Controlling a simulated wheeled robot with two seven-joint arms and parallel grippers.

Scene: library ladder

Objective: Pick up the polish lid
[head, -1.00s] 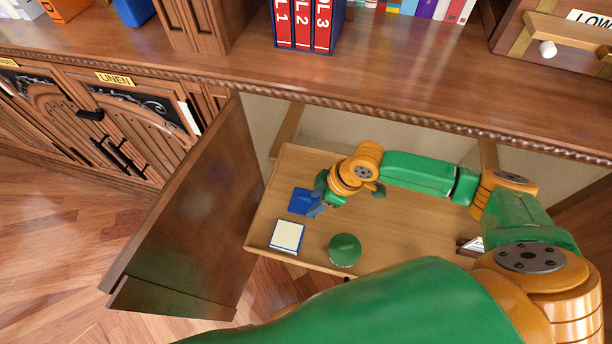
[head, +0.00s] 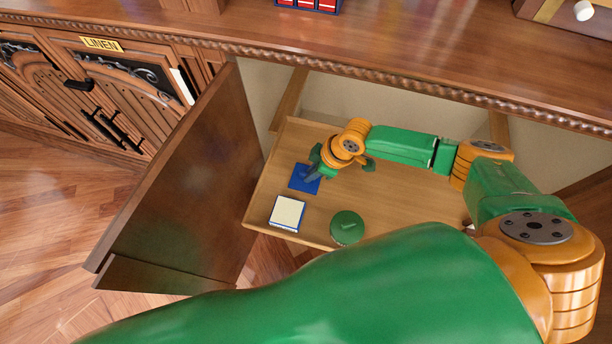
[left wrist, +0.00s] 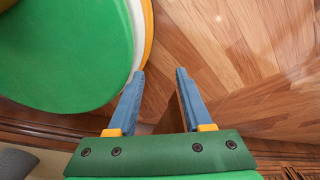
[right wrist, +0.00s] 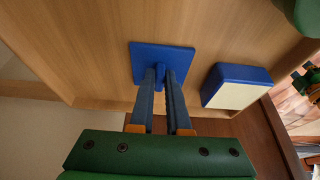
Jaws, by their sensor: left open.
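A flat blue square lid with a small knob (head: 300,182) is over the pull-out wooden shelf in the head view. It also shows in the right wrist view (right wrist: 178,57). My right gripper (right wrist: 160,74) has its blue fingers close together on the knob; I cannot tell whether the lid is lifted off the wood. A round green lid-like piece with a bar handle (head: 347,228) lies on the same shelf to the right; I cannot tell which one is the polish lid. My left gripper (left wrist: 159,72) is open and empty above the wooden floor.
A blue box with a cream top (head: 287,213) lies close to the blue lid; it also shows in the right wrist view (right wrist: 236,86). An open cabinet door (head: 185,185) stands left of the shelf (head: 400,190). The counter edge (head: 400,85) runs above it.

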